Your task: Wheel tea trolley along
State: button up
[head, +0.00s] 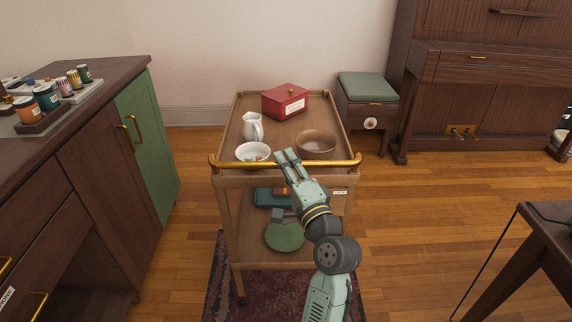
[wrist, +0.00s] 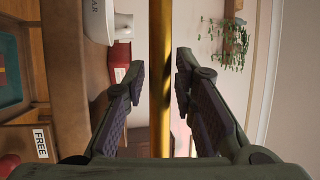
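The wooden tea trolley (head: 232,130) stands in the middle of the head view, with a brass push handle (head: 230,163) across its near end. My gripper (head: 287,155) is at the middle of this handle. In the wrist view the brass handle (wrist: 161,40) runs between the two fingers of my gripper (wrist: 159,78). The fingers are apart, with gaps showing beside the bar. On the trolley's top are a red box (head: 284,102), a white jug (head: 253,127), a white bowl (head: 252,152) and a brown bowl (head: 316,145). The lower shelf holds a green round item (head: 285,236).
A dark cabinet (head: 100,165) with a green door stands close on the left. A green-topped stool (head: 368,88) and a wooden piano (head: 480,80) stand behind right. A dark table (head: 535,240) is at the right. Wooden floor (head: 420,220) is clear right of the trolley.

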grip_shut()
jog(key=shift+w, duration=0.1)
dwell(0.5)
